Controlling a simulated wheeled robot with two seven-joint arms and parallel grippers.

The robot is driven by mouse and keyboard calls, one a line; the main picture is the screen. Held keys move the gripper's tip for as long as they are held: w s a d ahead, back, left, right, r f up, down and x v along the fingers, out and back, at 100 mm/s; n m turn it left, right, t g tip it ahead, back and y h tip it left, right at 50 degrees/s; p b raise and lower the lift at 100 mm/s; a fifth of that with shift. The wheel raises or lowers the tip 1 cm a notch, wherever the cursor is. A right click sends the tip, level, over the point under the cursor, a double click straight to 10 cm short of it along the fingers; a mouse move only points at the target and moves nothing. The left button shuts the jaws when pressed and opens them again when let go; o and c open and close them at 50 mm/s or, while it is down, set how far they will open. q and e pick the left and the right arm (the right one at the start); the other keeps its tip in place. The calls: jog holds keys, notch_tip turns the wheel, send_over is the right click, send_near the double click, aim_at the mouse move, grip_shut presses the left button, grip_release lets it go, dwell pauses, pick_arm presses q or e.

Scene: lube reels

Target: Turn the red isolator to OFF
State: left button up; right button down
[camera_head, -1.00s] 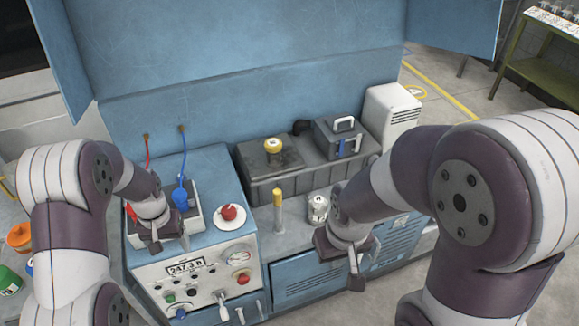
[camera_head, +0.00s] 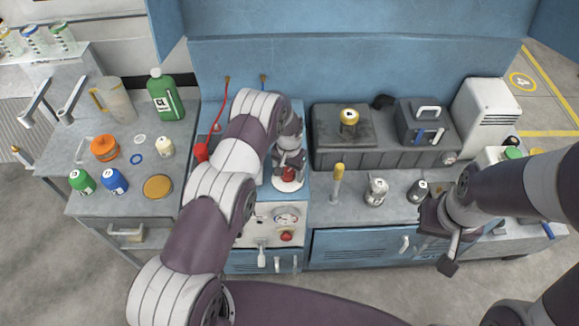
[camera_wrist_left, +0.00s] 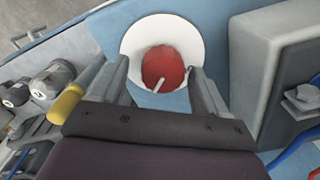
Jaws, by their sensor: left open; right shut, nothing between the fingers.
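The red isolator (camera_head: 288,174) is a round red knob on a white disc, on top of the blue cabinet. In the left wrist view the red knob (camera_wrist_left: 163,68) carries a short white mark pointing down and slightly left. My left gripper (camera_head: 287,160) is over the isolator and partly covers it in the head view. In the left wrist view its two fingers (camera_wrist_left: 160,80) are apart, one on each side of the knob; I cannot tell whether they touch it. My right gripper (camera_head: 447,262) is shut and empty in front of the bench at the right.
A yellow-topped post (camera_head: 338,180) and a grey canister (camera_head: 376,192) stand right of the isolator. A grey box (camera_wrist_left: 275,70) rises close beside it in the wrist view. The front panel has a gauge (camera_head: 286,215) and a red button (camera_head: 286,236). Bottles crowd the left table.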

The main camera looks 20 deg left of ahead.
pick_arm(q)
jog(key=shift+s+a, duration=0.3)
jog(key=shift+s, duration=0.05)
jog(key=shift+w+d, duration=0.2)
jog(key=shift+w, duration=0.05)
jog(key=c, duration=0.8)
jog(key=shift+c, duration=1.2)
jog(key=shift+a, duration=0.1)
pick_arm(e)
jog(key=shift+s+a+r, duration=0.15)
jog(key=shift+s+a, duration=0.1)
pick_arm(q)
jog(key=shift+f, duration=0.1)
